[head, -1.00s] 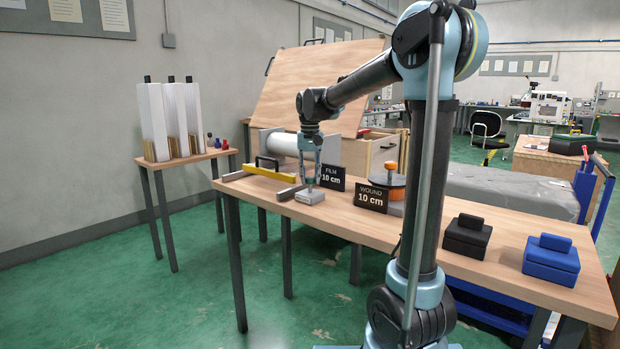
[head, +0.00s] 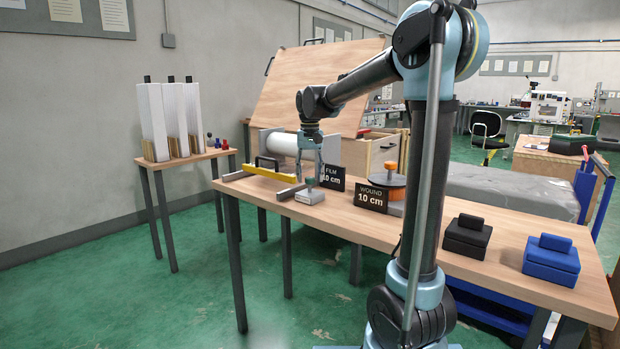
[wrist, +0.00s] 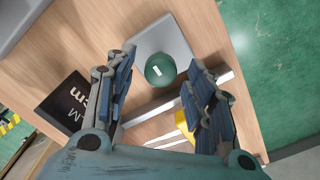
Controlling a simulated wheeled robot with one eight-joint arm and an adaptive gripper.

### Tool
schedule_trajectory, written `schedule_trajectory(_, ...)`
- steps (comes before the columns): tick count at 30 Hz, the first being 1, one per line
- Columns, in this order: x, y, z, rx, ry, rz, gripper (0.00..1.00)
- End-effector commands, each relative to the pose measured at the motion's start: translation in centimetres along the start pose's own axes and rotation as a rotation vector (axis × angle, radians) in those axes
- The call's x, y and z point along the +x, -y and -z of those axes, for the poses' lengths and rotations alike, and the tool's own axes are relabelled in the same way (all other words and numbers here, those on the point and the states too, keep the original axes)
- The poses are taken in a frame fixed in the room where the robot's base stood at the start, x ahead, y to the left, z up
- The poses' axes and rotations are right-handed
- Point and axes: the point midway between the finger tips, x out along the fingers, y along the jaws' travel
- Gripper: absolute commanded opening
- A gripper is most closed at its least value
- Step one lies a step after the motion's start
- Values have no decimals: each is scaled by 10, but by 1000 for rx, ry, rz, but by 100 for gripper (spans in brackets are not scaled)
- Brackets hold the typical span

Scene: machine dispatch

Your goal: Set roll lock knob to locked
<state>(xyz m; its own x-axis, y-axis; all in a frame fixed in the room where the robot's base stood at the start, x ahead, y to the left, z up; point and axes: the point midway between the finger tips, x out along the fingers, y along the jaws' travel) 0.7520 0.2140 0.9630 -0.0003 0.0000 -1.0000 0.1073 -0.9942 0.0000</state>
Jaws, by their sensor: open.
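A round green knob (head: 309,182) stands on a flat grey block (head: 312,197) near the front edge of the wooden table. It is the knob nearest my gripper, and I see no lock label on it. In the wrist view the knob (wrist: 160,70) has a short white mark on top and sits on the grey block (wrist: 165,38). My gripper (head: 310,172) is open and empty, pointing down just above the knob. In the wrist view its fingers stand apart on either side of the knob, not visibly touching it.
The FILM sign (head: 332,184) and WOUND sign (head: 371,197) stand close by at right. Behind are an orange-topped disc (head: 391,180) and a white roll (head: 284,143). A yellow bar (head: 259,171) and grey bar (head: 286,193) lie at left. The table's right half holds black and blue boxes.

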Motion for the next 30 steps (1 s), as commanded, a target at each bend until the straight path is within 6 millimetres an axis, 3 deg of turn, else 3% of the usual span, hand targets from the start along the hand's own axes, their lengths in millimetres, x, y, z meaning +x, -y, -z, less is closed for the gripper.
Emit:
schedule_trajectory(18, -98, 0, 1, 1, 0, 0, 49)
schedule_trajectory(30, -113, 0, 2, 1, 0, 0, 49)
